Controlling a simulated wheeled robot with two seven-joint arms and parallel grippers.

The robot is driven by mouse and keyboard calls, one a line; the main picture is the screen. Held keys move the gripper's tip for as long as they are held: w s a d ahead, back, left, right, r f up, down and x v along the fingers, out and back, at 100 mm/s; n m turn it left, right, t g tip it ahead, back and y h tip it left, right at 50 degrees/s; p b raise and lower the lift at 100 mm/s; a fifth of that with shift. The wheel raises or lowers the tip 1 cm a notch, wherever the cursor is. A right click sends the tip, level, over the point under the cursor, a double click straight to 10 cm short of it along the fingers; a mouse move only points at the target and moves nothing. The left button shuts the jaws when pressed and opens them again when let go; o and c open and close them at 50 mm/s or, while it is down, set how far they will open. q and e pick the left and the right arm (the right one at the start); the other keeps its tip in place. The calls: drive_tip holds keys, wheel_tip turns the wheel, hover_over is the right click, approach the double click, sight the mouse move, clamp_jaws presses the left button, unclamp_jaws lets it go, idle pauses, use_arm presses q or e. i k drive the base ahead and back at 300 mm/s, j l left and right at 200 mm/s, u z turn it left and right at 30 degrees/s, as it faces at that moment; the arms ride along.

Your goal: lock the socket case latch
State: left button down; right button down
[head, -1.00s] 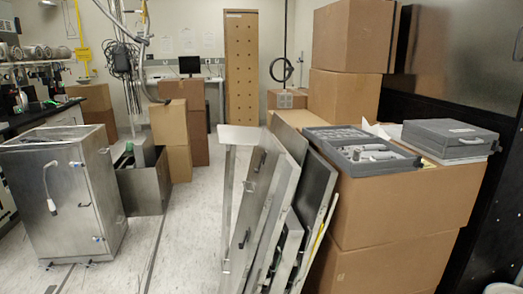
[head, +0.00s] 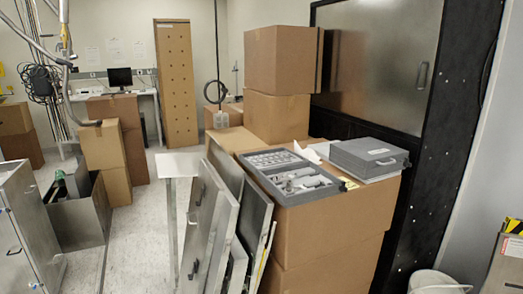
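A closed grey case (head: 370,157) lies flat on top of a cardboard box stack at the right. I cannot tell which of the two is the socket case. A latch is too small to make out on either. Neither of my grippers is in view.
Metal panels (head: 213,215) lean against the box stack (head: 340,218). A white bucket (head: 437,282) and another box (head: 507,262) stand at the lower right. A metal cabinet (head: 22,235) is at the left. Some floor (head: 140,235) is clear between cabinet and panels.

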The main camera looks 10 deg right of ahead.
sight(406, 163)
drive_tip(key=z, duration=1.4)
